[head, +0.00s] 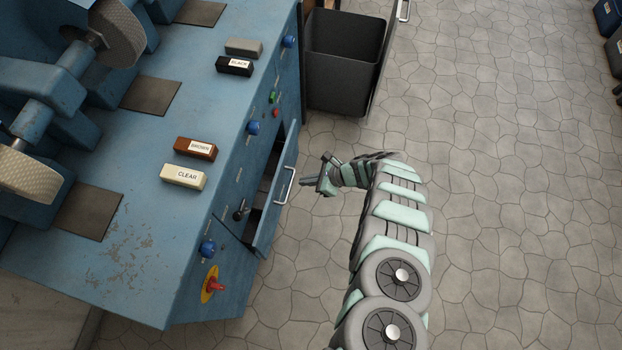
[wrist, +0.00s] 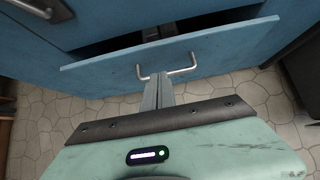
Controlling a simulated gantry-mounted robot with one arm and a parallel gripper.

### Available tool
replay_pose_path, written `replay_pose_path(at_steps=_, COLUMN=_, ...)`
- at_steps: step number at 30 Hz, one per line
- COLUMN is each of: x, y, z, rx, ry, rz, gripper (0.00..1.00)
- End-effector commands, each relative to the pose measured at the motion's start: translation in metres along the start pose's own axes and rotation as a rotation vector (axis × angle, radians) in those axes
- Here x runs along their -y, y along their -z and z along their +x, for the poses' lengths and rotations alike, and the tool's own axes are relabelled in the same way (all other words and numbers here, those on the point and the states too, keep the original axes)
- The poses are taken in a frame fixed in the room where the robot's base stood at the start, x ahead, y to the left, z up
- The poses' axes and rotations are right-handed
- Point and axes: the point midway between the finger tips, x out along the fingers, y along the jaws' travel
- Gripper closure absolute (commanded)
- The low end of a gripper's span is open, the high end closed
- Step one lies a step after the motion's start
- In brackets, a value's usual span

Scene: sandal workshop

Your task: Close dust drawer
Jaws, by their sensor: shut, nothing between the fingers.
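The dust drawer (head: 273,201) is a blue drawer in the front of the blue machine, pulled partly out, with a dark gap above its front panel. Its metal bar handle (head: 290,186) faces my arm. In the wrist view the drawer front (wrist: 105,77) crosses the upper picture, with the handle (wrist: 181,68) at its middle. My gripper (head: 305,182) is shut and empty, just in front of the handle. In the wrist view the shut fingers (wrist: 157,86) point at the drawer front by the handle; I cannot tell whether they touch it.
The machine top (head: 130,260) carries wax bars marked black (head: 234,66), brown (head: 195,148) and clear (head: 184,177). Knobs and a red emergency button (head: 214,285) stick out of its front. A dark open bin (head: 343,75) stands beyond. The stone floor (head: 500,200) to the right is clear.

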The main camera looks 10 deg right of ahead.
Motion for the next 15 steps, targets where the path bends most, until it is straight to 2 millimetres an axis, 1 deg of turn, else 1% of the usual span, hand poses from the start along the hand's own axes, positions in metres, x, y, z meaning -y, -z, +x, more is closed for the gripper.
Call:
replay_pose_path(at_steps=1, x=-0.002, y=0.005, z=0.018, rx=0.0, ry=-0.003, rz=-0.002, gripper=1.0)
replay_pose_path(at_steps=3, x=-0.003, y=0.005, z=0.033, rx=0.0, ry=-0.004, rz=-0.001, gripper=1.0)
replay_pose_path(at_steps=7, x=-0.001, y=0.004, z=0.059, rx=0.0, ry=-0.002, rz=-0.003, gripper=1.0)
replay_pose_path(at_steps=9, x=0.0, y=-0.008, z=0.063, rx=0.002, ry=-0.003, rz=-0.002, gripper=1.0)
replay_pose_path(at_steps=12, x=-0.001, y=-0.017, z=0.073, rx=0.001, ry=-0.004, rz=0.001, gripper=1.0)
replay_pose_path(at_steps=15, x=-0.001, y=-0.023, z=0.078, rx=-0.001, ry=-0.003, rz=0.002, gripper=1.0)
